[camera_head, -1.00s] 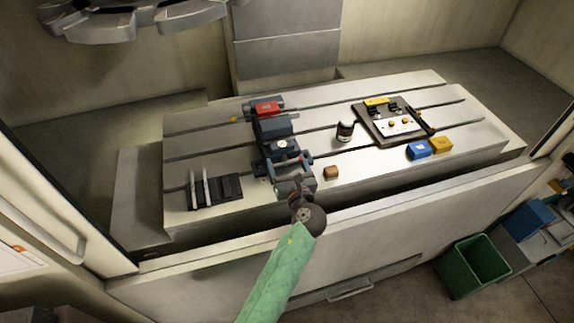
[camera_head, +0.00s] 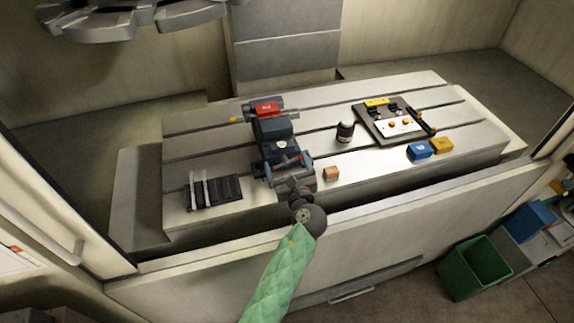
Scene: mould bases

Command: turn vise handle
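The vise (camera_head: 277,133) is a dark blue-grey body with a red block on its far end, standing on the slotted machine table (camera_head: 330,110). Its handle (camera_head: 288,168) is a crossbar at the vise's near end, lying roughly left to right with a reddish part near its right side. My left gripper (camera_head: 297,187), on a green-sleeved arm, is at the near end of the vise, just in front of the handle. Its fingers are small and dark against the vise, so I cannot tell whether they touch the handle or are open. My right gripper is not in view.
A small brown block (camera_head: 331,174) sits right of the handle, with a dark bottle (camera_head: 345,132) behind it. A black slotted rack (camera_head: 213,191) stands to the left. A fixture plate (camera_head: 394,122), a blue box (camera_head: 419,151) and a yellow box (camera_head: 441,146) are at the right.

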